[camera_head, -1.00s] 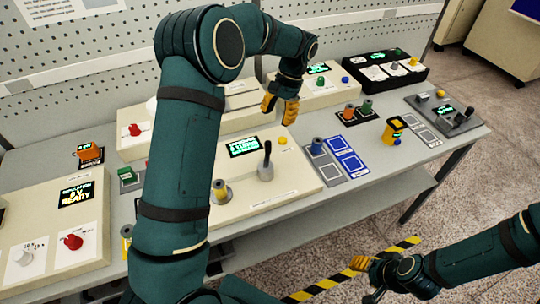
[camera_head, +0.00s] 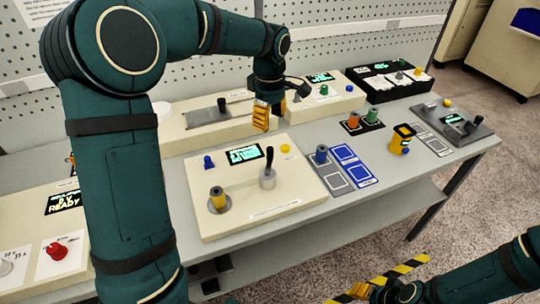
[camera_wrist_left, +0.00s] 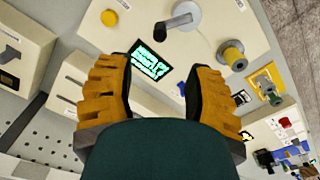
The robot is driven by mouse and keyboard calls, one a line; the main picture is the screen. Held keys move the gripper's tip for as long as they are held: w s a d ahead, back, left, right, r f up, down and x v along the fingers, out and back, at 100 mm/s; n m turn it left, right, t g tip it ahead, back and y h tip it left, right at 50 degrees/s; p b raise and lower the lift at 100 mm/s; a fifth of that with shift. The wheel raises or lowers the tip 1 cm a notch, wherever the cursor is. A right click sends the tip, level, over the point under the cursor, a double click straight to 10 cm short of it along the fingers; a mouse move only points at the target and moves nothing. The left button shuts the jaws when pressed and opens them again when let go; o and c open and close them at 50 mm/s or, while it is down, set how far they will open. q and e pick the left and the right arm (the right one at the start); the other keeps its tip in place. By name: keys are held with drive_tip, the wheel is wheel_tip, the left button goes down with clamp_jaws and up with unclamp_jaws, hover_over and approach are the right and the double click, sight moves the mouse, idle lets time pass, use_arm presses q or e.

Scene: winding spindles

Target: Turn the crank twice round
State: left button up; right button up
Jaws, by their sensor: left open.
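The crank (camera_head: 267,172) is a grey hub with a black upright handle on the cream winder box (camera_head: 240,222), just right of the spindle. In the left wrist view the crank (camera_wrist_left: 180,20) shows at the top, beyond my fingers. The spindle with a yellow spool (camera_head: 217,200) stands left of it; the spool (camera_wrist_left: 232,56) also shows in the left wrist view. My left gripper (camera_head: 262,122) points down, open and empty, above and behind the crank, apart from it. My right gripper (camera_head: 348,294) is low at the bottom edge, its jaws too small to judge.
A lit green screen (camera_head: 244,154), a yellow button (camera_head: 285,148) and a blue knob (camera_head: 208,162) are on the winder box. Blue spool mats (camera_head: 344,153) lie to its right. Other boxes stand behind, including a cream box with a black lever (camera_head: 221,104).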

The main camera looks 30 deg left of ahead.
sight(270, 148)
use_arm(q)
wheel_tip(270, 148, down, 13)
drive_tip(key=shift+f+b, duration=0.1)
drive_tip(key=shift+b, duration=0.85)
clamp_jaws()
